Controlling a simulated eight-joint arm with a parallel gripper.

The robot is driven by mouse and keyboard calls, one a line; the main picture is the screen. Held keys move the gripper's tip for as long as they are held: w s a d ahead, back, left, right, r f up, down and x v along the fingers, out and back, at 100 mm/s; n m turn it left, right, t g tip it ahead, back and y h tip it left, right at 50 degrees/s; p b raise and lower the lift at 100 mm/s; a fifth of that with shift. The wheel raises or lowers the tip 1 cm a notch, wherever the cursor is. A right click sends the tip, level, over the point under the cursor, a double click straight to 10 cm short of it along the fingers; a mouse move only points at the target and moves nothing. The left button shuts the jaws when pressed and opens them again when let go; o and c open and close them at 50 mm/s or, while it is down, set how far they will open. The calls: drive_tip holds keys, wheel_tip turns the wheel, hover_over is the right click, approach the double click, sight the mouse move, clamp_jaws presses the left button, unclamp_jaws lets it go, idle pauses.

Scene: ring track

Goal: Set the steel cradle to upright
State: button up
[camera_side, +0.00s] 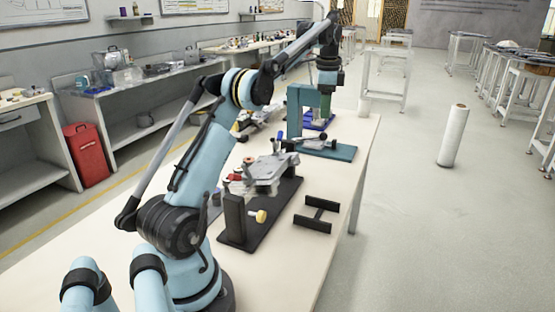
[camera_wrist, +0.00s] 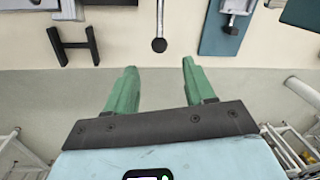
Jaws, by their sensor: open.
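The steel cradle (camera_side: 275,172) is a grey metal piece mounted on a black base (camera_side: 258,225) with an upright black post and a yellow knob (camera_side: 260,216). It looks to lie over on its side, but its exact tilt is hard to tell. What seems to be a corner of it shows at the top left of the wrist view (camera_wrist: 68,10). My gripper (camera_side: 324,118) is beyond the cradle, above the teal fixture, and touches nothing that I can see. In the wrist view its green fingers (camera_wrist: 157,78) are apart with nothing between them.
A black H-shaped frame (camera_side: 316,214) lies near the table's right edge; it also shows in the wrist view (camera_wrist: 75,45). A teal fixture (camera_side: 335,152) has a lever with a black ball (camera_wrist: 158,45). A blue item (camera_side: 318,122) stands behind.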

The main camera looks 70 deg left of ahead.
sight(323, 136)
drive_tip(key=f, duration=0.7)
drive_tip(key=a+f, duration=0.1)
drive_tip(key=f, duration=0.2)
drive_tip(key=shift+w+f, duration=0.3)
drive_tip(key=shift+c, duration=0.5)
clamp_jaws()
